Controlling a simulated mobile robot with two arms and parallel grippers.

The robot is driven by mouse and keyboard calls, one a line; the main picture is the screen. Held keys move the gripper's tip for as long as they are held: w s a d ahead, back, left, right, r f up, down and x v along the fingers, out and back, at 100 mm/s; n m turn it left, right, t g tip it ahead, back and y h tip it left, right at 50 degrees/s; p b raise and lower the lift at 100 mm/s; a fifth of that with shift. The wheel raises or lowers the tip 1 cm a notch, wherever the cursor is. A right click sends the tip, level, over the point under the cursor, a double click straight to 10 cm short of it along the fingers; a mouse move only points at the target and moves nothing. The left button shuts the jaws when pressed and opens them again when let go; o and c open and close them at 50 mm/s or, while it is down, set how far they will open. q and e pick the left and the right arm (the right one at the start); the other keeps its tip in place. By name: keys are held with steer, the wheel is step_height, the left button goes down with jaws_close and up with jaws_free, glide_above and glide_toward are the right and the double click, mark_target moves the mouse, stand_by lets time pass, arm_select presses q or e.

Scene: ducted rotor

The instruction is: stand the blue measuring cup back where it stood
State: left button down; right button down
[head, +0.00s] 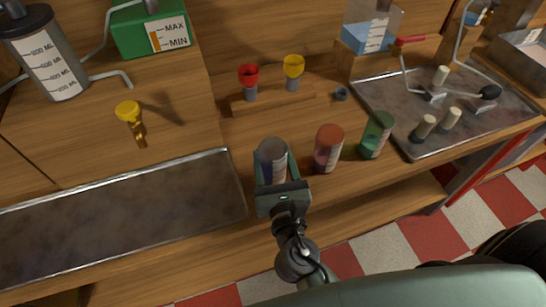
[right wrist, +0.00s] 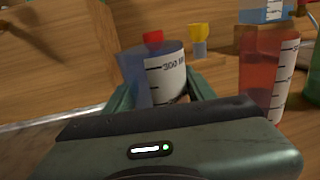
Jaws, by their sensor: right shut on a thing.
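The blue measuring cup (head: 271,158) is between the fingers of my right gripper (head: 274,168), which is shut on it. The cup looks about upright over the wooden counter, near its front edge; I cannot tell whether its base touches the wood. In the right wrist view the cup (right wrist: 140,75) shows a white scale label reading 300, with the green fingers along both sides. Its lower part is hidden by the gripper. My left gripper is not in view.
A red cup (head: 328,150) and a green cup (head: 376,136) stand just right. Behind are red (head: 249,80) and yellow (head: 293,70) funnels on a wooden rack (head: 272,101). A metal tray (head: 110,215) lies left; another tray (head: 420,147) with several small parts lies right.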

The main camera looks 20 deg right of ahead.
steer(key=shift+f, duration=0.4)
steer(key=shift+c, duration=2.2)
jaws_free()
steer(key=shift+s+b, duration=0.1)
steer(key=shift+b, duration=0.2)
steer(key=shift+s+f, duration=0.1)
steer(key=shift+s, duration=0.2)
steer(key=s, duration=0.2)
steer(key=s+b, duration=0.1)
steer(key=s, duration=0.1)
steer(key=s+a+b, duration=0.1)
steer(key=s, duration=0.1)
steer(key=shift+s, duration=0.5)
